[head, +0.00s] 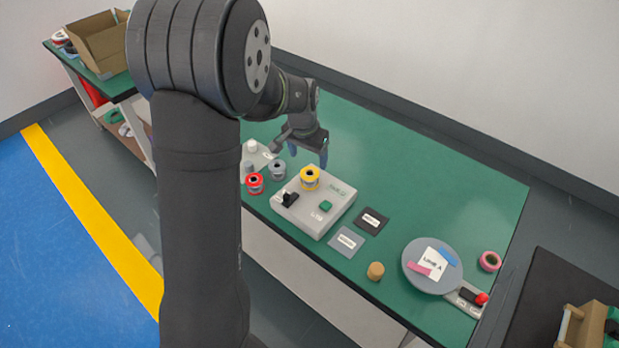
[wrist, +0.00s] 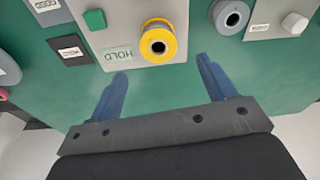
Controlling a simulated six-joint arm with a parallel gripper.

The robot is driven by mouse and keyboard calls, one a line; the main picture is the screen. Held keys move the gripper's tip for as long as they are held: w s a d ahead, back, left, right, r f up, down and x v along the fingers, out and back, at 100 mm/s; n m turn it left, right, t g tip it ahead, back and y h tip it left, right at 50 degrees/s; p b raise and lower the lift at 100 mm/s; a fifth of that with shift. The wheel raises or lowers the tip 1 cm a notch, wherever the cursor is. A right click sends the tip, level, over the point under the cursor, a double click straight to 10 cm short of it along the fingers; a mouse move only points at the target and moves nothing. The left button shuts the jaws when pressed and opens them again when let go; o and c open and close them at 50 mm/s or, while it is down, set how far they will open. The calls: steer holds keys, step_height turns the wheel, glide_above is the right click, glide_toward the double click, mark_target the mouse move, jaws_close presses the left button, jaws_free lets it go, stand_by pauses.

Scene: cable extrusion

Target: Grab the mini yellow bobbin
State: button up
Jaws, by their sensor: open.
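The mini yellow bobbin (head: 310,178) stands upright on the light grey control box (head: 318,222), near its back edge. It also shows in the wrist view (wrist: 158,41), with its dark centre hole facing the camera. My gripper (head: 308,160) is above and behind the bobbin in the head view, apart from it. In the wrist view its two blue fingers (wrist: 163,67) are spread wide and empty, and the bobbin lies beyond the tips, between their lines.
The box carries a green button (head: 326,205) and a black switch (head: 290,199). A grey bobbin (head: 277,169) and a red bobbin (head: 255,184) stand close to its left. A round grey plate (head: 416,278) lies right. The green table behind is clear.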

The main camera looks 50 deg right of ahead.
mark_target(310, 174)
steer(key=f, duration=0.8)
steer(key=shift+d+f, duration=0.2)
steer(key=shift+d, duration=0.2)
steer(key=c, duration=1.2)
steer(key=shift+r, duration=0.1)
